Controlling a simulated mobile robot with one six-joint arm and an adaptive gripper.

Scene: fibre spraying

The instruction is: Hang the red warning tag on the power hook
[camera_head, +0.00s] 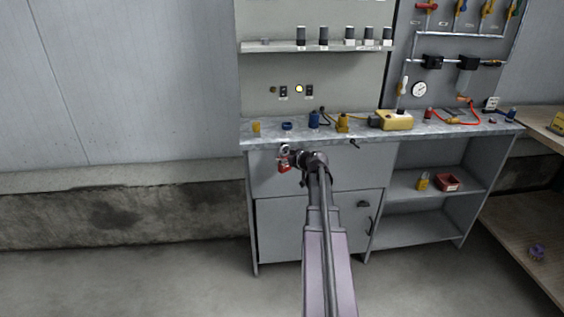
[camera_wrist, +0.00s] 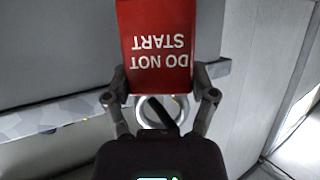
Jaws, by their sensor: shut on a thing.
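The red warning tag (camera_wrist: 156,40), lettered "DO NOT START", fills the upper middle of the wrist view, with its text upside down. My gripper (camera_wrist: 160,86) is shut on it, with one finger at each side of its near end. A pale metal ring (camera_wrist: 142,112) shows between the fingers beside the tag. In the head view my gripper (camera_head: 293,157) holds the red tag (camera_head: 284,166) in front of the workbench, just below the worktop edge. A small dark hook-like piece (camera_head: 355,143) sits under the worktop edge to the right; I cannot tell whether it is the power hook.
The grey worktop (camera_head: 270,138) carries a yellow box (camera_head: 396,120) and several small coloured items. A shelf (camera_head: 275,47) with several cylinders is above. Open shelves at right hold a yellow padlock (camera_head: 423,181) and a red bin (camera_head: 447,183). Floor at left is clear.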

